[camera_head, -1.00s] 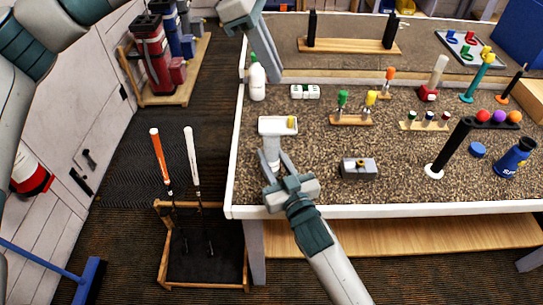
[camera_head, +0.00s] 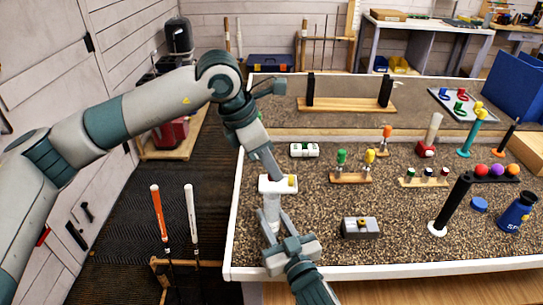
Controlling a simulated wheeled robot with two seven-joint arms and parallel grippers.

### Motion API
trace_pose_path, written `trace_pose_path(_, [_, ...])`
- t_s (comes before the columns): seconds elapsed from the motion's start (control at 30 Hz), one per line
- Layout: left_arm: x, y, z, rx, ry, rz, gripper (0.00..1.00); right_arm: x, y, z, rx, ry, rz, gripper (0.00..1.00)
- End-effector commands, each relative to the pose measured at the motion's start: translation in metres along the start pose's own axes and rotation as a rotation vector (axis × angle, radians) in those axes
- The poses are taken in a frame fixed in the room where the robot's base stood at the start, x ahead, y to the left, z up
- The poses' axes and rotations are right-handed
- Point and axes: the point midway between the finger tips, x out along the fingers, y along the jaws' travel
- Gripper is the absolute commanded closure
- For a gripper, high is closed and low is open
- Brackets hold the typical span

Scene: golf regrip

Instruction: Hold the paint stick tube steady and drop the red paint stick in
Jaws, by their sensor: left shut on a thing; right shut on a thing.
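A white tube-like piece (camera_head: 272,210) with a wide flat white top and a yellow spot stands near the table's front left; I cannot be sure it is the paint stick tube. My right gripper (camera_head: 273,222) is shut around its lower part. My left gripper (camera_head: 277,176) points down at the white top from above, its tips in front of it. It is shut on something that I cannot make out.
A grey box (camera_head: 361,227) lies right of the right gripper. Behind are a white box (camera_head: 304,150) and a wooden rack (camera_head: 350,178) with green and yellow tools. A tall black tube (camera_head: 453,203) on a white foot stands further right. Bare speckled tabletop lies between.

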Motion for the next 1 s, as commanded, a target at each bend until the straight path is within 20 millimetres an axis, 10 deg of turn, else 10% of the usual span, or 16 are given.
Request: trace_pose_path(1.0, [0.033, 0.0, -0.014, 0.001, 0.0, -0.003, 1.0, 0.0, 0.0, 0.0, 0.0, -0.001, 0.0, 0.92])
